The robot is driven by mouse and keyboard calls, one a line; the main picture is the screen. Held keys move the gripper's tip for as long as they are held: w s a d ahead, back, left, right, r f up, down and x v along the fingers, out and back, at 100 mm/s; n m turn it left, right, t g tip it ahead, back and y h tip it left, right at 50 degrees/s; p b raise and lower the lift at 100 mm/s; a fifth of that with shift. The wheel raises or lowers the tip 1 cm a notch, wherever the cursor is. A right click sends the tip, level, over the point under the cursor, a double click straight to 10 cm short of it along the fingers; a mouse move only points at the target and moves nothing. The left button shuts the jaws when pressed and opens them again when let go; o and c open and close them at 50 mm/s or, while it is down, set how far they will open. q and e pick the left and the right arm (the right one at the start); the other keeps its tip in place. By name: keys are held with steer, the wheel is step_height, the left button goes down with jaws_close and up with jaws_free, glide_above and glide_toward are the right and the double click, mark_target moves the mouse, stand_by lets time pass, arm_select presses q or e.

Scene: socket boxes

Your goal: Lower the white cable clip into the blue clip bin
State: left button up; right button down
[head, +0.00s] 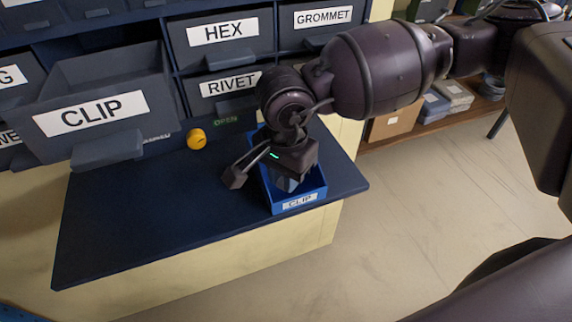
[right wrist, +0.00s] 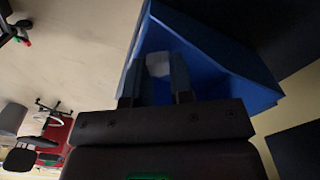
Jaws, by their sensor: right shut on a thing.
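The blue clip bin (head: 299,201) stands on the dark blue worktop near its front right edge, with a CLIP label on its front. My right gripper (head: 287,183) points down into the bin's opening, with its fingertips inside the walls as seen from above. In the right wrist view, the white cable clip (right wrist: 158,64) is held between the two fingers (right wrist: 155,78), with the blue bin (right wrist: 215,60) around and behind it. The clip is hidden in the head view. I cannot tell whether it touches the bin floor. My left gripper is not in view.
An open CLIP drawer (head: 95,110) juts out at the left over the worktop (head: 150,220). HEX, RIVET and GROMMET drawers (head: 222,42) line the back. The worktop's left and middle are clear.

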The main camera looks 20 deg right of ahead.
steer(key=shift+f, duration=0.3)
steer(key=shift+w+f+b, duration=0.15)
steer(key=shift+f+b, duration=0.2)
steer(key=shift+f, duration=0.05)
stand_by(0.3)
steer(key=c, duration=1.1)
jaws_free()
steer(key=shift+o, duration=0.9)
steer(key=shift+r, duration=0.1)
